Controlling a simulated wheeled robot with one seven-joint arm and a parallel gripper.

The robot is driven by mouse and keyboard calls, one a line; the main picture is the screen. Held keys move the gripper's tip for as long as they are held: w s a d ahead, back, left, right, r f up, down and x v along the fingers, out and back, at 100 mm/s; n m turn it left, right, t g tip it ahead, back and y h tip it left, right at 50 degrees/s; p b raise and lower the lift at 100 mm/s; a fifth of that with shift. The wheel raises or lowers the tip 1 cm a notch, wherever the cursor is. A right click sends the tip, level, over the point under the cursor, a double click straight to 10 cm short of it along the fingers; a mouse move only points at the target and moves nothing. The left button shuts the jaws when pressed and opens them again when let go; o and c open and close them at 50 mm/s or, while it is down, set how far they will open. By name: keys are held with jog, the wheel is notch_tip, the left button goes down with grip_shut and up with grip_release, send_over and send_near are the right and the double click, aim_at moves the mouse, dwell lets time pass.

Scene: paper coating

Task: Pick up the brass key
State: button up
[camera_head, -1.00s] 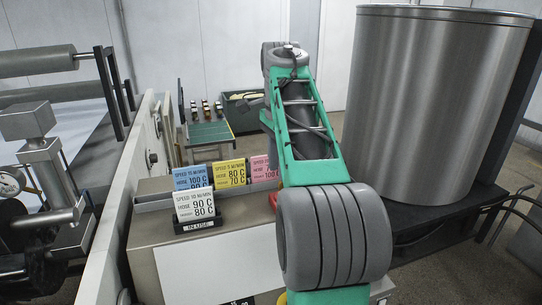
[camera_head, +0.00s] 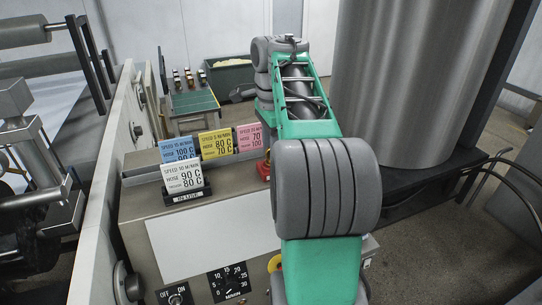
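I cannot make out a brass key in the head view. My arm (camera_head: 320,190) rises from the bottom and reaches away over the right side of the control console, hiding part of it. A small dark grey part at the arm's far end, which looks like my gripper (camera_head: 243,95), shows left of the far joint near the green bin. It is too small and partly hidden to tell whether it is open or shut. A yellow piece (camera_head: 274,263) shows at the arm's left edge on the console, mostly covered, and I cannot tell what it is.
The console (camera_head: 135,205) carries a white card (camera_head: 186,180) in a holder. Blue (camera_head: 178,150), yellow (camera_head: 216,143) and pink (camera_head: 249,137) cards stand behind. A dial (camera_head: 229,284) and switch (camera_head: 175,296) are in front. A steel drum (camera_head: 400,80) stands right, a green-topped table (camera_head: 192,102) beyond.

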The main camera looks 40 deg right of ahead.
jog(key=shift+c, duration=0.5)
grip_shut()
